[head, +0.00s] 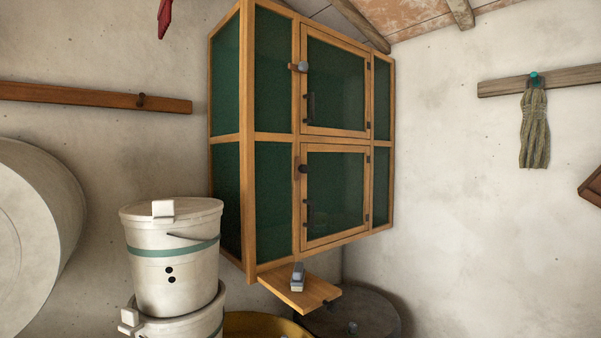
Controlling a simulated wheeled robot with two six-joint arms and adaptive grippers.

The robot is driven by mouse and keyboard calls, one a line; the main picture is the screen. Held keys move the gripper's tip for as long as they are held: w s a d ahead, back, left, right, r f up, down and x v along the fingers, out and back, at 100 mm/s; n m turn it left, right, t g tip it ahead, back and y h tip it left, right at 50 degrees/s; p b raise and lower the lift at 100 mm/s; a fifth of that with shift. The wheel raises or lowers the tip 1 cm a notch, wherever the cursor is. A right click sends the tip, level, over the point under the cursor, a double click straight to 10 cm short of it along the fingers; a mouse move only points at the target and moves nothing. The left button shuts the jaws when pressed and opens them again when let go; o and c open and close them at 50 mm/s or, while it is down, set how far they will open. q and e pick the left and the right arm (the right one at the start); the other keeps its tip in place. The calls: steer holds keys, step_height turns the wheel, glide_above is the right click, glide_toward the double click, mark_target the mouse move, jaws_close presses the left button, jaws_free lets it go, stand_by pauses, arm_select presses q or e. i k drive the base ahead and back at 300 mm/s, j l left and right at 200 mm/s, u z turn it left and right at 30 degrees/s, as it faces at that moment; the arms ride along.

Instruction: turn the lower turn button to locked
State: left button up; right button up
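A wooden cabinet (248,190) with green mesh panels hangs on the wall, with an upper door (336,37) and a lower door (340,147). Both doors look shut. The lower turn button (302,169) is a small brown piece with a dark knob on the left post, near the lower door's top left corner. It looks roughly upright, but it is too small to be sure. The upper turn button (299,67) has a grey knob and seems to lie sideways. A dark handle (308,213) is on the lower door. Neither of my grippers is in view.
A small wooden shelf (317,291) juts out below the cabinet, with a grey and white item (298,277) on it. Stacked white buckets (172,285) stand at the left front. A cloth (534,128) hangs at the right. The space before the doors looks free.

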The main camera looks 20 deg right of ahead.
mark_target(300, 168)
steer(key=l+u, duration=0.1)
steer(key=u, duration=0.35)
steer(key=l+u, duration=0.1)
steer(key=l, duration=0.3)
steer(key=k+l+u, duration=0.15)
steer(key=l, duration=0.25)
steer(key=k+l+u, duration=0.1)
steer(key=l, duration=0.3)
steer(key=k+l+u, duration=0.15)
steer(key=l, duration=0.2)
steer(key=k+l+u, duration=0.1)
steer(key=l, duration=0.3)
steer(key=k+l+u, duration=0.15)
steer(key=l, duration=0.2)
